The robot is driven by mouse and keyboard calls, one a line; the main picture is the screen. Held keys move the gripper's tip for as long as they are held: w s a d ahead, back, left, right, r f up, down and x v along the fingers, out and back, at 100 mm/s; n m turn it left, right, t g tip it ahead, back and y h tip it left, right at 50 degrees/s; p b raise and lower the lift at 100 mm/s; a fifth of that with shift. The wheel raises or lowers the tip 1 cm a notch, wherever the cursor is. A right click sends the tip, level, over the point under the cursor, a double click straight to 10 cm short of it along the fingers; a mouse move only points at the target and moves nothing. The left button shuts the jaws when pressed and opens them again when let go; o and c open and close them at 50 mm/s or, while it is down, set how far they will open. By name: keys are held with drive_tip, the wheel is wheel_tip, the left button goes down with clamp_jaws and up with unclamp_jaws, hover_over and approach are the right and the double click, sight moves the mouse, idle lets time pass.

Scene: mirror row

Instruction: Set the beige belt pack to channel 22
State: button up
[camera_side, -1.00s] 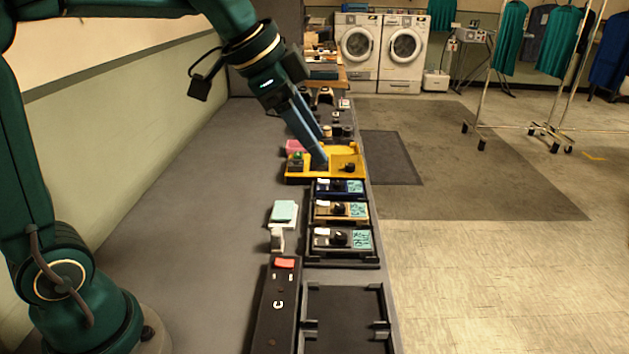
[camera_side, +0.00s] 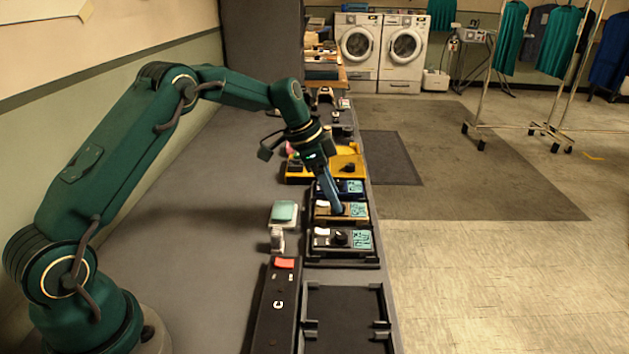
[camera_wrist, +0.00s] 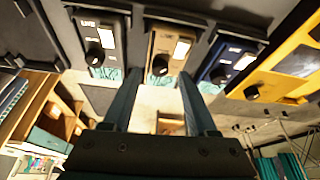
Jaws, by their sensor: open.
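The beige belt pack (camera_side: 352,219) is the middle of three packs in a black rack, with a teal patterned panel at its right. It also shows in the wrist view (camera_wrist: 168,42), with a white label and a black knob (camera_wrist: 160,66). My gripper (camera_side: 337,211) points down over this pack, its fingers hiding the knob in the side view. In the wrist view my open gripper (camera_wrist: 159,74) has one finger on each side of the knob; I cannot tell whether they touch it. No channel number is readable.
A blue pack (camera_side: 324,188) sits behind and a dark pack (camera_side: 320,246) in front, both close by. Mint pads (camera_side: 283,212) and a black box marked C (camera_side: 270,320) are to the left. An empty black tray (camera_side: 345,320) is nearest.

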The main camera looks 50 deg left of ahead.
drive_tip(key=shift+x, duration=0.85)
clamp_jaws()
drive_tip(key=shift+d+n+t+y, duration=0.15)
drive_tip(key=shift+n+y, duration=0.25)
drive_tip(key=shift+n, duration=0.65)
drive_tip(key=shift+d+n+t+y, duration=0.1)
drive_tip(key=shift+n+t+y, duration=0.25)
drive_tip(key=shift+n, duration=0.7)
unclamp_jaws()
drive_tip(key=shift+v, duration=2.6)
drive_tip(key=shift+a, duration=0.1)
